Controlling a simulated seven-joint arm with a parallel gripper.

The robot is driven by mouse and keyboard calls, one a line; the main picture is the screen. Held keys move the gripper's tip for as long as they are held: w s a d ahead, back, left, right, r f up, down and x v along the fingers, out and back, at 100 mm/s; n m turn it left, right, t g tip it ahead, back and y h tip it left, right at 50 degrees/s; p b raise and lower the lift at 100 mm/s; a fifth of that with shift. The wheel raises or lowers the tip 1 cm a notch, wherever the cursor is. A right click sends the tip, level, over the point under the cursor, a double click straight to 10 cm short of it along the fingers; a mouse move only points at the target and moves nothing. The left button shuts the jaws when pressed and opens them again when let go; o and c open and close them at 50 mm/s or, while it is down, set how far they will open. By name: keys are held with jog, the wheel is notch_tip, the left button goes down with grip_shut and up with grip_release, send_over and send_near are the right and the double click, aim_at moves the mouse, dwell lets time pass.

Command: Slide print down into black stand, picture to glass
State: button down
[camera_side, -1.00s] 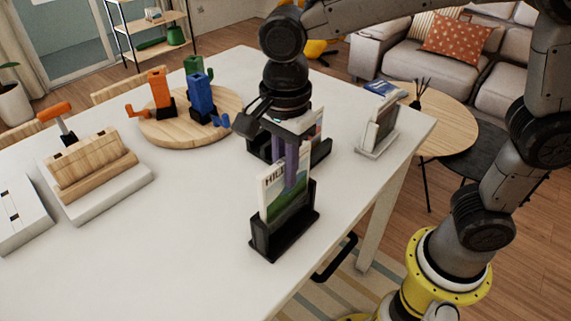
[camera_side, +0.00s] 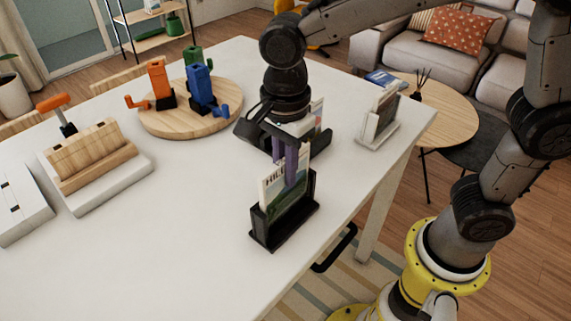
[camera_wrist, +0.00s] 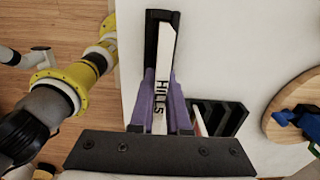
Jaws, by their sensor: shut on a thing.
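The print (camera_side: 272,188), a card titled "HILLS" with a green landscape, is upright in the black stand (camera_side: 262,232) near the table's right edge. Its lower part is inside the stand; its upper part stands above the front rim. My gripper (camera_side: 291,178) is shut on the print's upper part with purple fingers. In the wrist view the print (camera_wrist: 160,85) runs between the fingers (camera_wrist: 160,115) into the stand (camera_wrist: 150,35). I cannot make out the glass, nor whether the print touches the stand's bottom.
Another black stand (camera_side: 322,146) with a print is close behind my gripper. A white stand (camera_side: 375,137) holds a frame at the far right. A round wooden board (camera_side: 190,128) carries orange, blue and green figures. A wooden block on a white base (camera_side: 140,183) is left. The table's front middle is clear.

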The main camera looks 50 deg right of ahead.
jog(key=shift+f, duration=0.95)
jog(key=c, duration=0.8)
grip_release()
notch_tip(320, 180, up, 14)
jog(key=shift+f, duration=0.1)
jog(key=shift+d, duration=0.1)
